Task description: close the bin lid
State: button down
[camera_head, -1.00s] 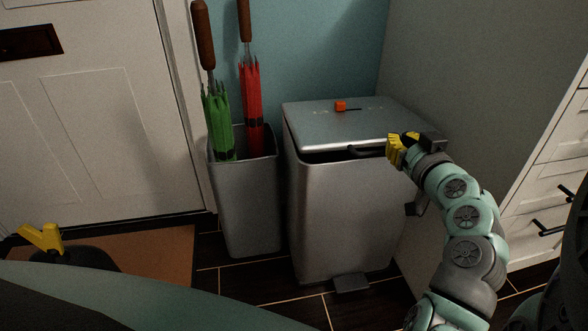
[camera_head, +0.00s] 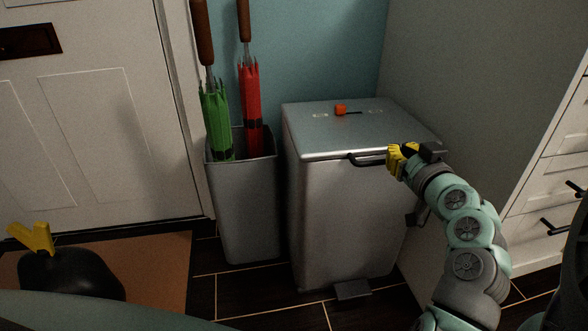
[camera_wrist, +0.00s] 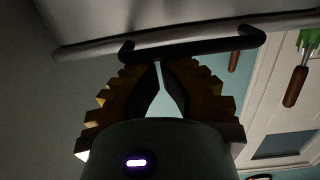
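The bin (camera_head: 345,210) is a grey metal box with a flat grey lid (camera_head: 375,122) and a black handle (camera_head: 366,160) on the lid's front edge. The lid lies level on the bin, with no clear gap along the front rim. My gripper (camera_head: 392,160) has yellow fingers and is at the right part of the handle. In the wrist view, the fingertips (camera_wrist: 158,66) are together, right at the black handle (camera_wrist: 200,47), which runs across in front of them. Nothing shows between the fingers. Whether they touch the handle is hard to tell.
A small orange object (camera_head: 340,109) is on top of the lid. A grey stand (camera_head: 245,205) with a green umbrella (camera_head: 216,120) and a red umbrella (camera_head: 250,110) is left of the bin. A pedal (camera_head: 352,290) sticks out below. White drawers (camera_head: 545,200) are at the right.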

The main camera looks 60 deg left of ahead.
jog(key=shift+f, duration=0.3)
jog(key=r+p, duration=0.2)
jog(key=r, duration=0.3)
jog(key=shift+w+a+p, duration=0.25)
jog(key=shift+a+p, duration=0.15)
jog(key=s+d+f, duration=0.1)
jog(key=s+d, duration=0.3)
jog(key=d, duration=0.5)
jog(key=shift+f+p, duration=0.35)
jog(key=shift+d+r, duration=0.1)
